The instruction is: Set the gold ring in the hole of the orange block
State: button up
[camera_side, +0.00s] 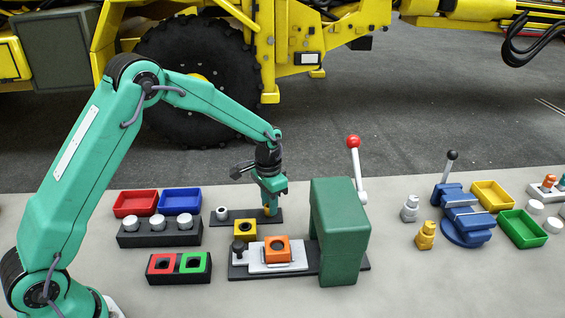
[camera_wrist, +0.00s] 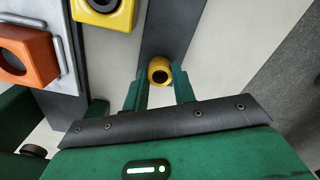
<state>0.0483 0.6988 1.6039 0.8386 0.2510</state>
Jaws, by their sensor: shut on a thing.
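The gold ring (camera_wrist: 159,71) is between the fingertips of my gripper (camera_wrist: 158,84) in the wrist view. My gripper (camera_side: 269,203) is shut on it, low over the dark strip (camera_side: 230,217) in the side view. I cannot tell whether the ring touches the strip. The orange block (camera_side: 277,250) with its dark round hole sits on a light metal plate, in front of my gripper. It also shows at the left of the wrist view (camera_wrist: 28,62), and its hole looks empty.
A yellow block (camera_side: 245,231) with a hole stands between the strip and the orange block. A green press (camera_side: 341,232) with a red-knobbed lever (camera_side: 356,160) stands just right of the orange block. A white ring (camera_side: 222,213) is at the strip's left end.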

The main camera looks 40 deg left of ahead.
jog(key=shift+r, duration=1.1)
jog(key=shift+s+d+r, duration=0.15)
jog(key=shift+d+r, duration=0.05)
jog(key=shift+d, duration=0.05)
jog(key=s+d+r, duration=0.8)
jog(key=s+d, duration=0.2)
jog(key=d, duration=0.1)
jog(key=shift+f, duration=0.1)
jog(key=shift+f, duration=2.25)
jog(key=shift+f, duration=1)
dwell(0.6)
